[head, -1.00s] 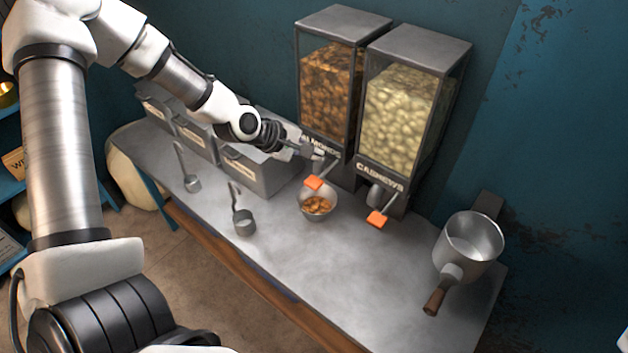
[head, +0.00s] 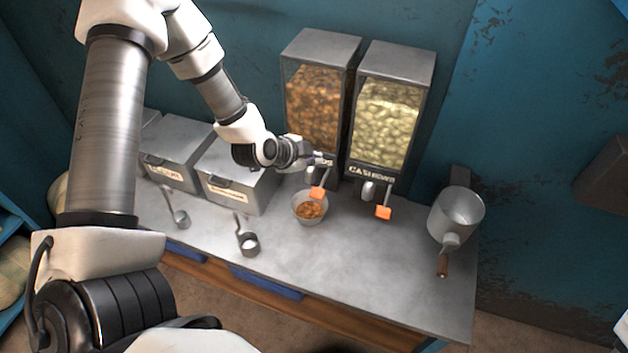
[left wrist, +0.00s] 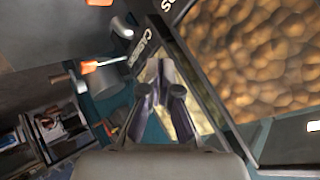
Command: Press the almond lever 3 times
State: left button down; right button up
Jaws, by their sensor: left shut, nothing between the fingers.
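The almond dispenser (head: 314,105) is a clear-fronted hopper of brown nuts, also close at right in the left wrist view (left wrist: 265,55). Its orange-tipped almond lever (head: 318,192) sticks out over a small metal bowl (head: 298,212) that holds some almonds. My left gripper (head: 322,163) is shut and empty, in front of the dispenser's label and above the lever. I cannot tell whether it touches the dispenser; it looks apart from the orange tip. In the left wrist view the shut fingers (left wrist: 160,72) are in front of the cashew side. My right gripper is out of view.
The cashew dispenser (head: 392,110) with its own orange lever (head: 383,212) stands close at the right. A metal pot (head: 457,210) is farther right. Lidded metal bins (head: 236,175) and two scoops (head: 248,243) are at left. The counter's front middle (head: 340,260) is clear.

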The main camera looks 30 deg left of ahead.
pick_arm(q)
jog(key=s, duration=0.1)
jog(key=b, duration=0.8)
send_over(316, 194)
notch_tip(316, 194, down, 8)
jog(key=shift+w, duration=0.1)
jog(key=shift+f, duration=0.6)
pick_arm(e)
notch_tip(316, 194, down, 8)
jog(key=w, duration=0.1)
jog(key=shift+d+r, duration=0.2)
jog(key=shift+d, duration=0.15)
